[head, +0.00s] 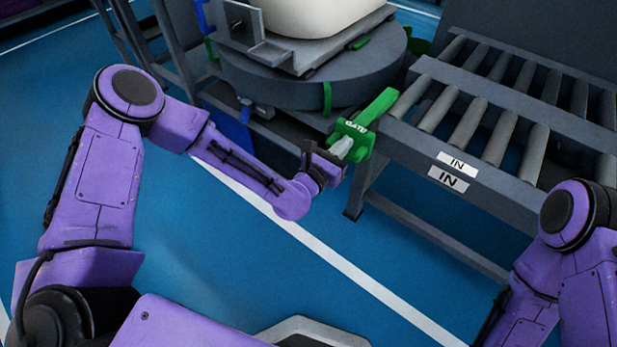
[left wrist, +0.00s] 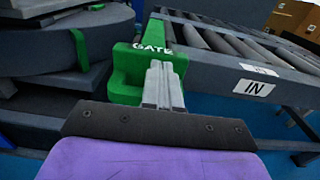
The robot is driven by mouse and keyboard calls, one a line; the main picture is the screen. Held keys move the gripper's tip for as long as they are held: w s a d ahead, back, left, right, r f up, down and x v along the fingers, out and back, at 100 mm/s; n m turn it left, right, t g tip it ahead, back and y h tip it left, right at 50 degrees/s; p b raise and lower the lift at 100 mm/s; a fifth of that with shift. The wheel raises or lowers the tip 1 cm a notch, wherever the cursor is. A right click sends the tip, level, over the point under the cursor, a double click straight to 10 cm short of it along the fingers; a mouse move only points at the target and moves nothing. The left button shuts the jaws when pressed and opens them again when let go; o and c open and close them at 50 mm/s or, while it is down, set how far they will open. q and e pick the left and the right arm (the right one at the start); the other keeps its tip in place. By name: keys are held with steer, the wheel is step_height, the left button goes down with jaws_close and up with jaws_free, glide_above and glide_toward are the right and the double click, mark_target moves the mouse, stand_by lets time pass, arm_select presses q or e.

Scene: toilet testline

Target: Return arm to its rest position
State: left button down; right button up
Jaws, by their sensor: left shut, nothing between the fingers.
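My left arm reaches in from the left in the head view. Its gripper (head: 342,147) is shut and empty, right in front of the green block marked GATE (head: 362,126) at the corner of the roller conveyor. In the left wrist view the closed fingers (left wrist: 163,87) overlap the lower part of the green GATE block (left wrist: 128,72); I cannot tell whether they touch it. My right arm (head: 570,260) shows at the lower right of the head view, and its gripper is out of view.
The roller conveyor (head: 470,178), labelled IN, stands at the right. A round dark turntable (head: 290,88) carries a white object (head: 310,15) at the top. A grey frame (head: 178,50) stands at the upper left. The blue floor (head: 225,240) in front is clear, crossed by a white line.

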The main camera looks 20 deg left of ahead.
arm_select(q)
steer(key=p+v, duration=0.1)
steer(key=v, duration=0.9)
steer(key=shift+s, duration=0.4)
arm_select(e)
steer(key=shift+s+r, duration=0.3)
steer(key=shift+r, duration=0.25)
arm_select(q)
steer(key=shift+a, duration=0.1)
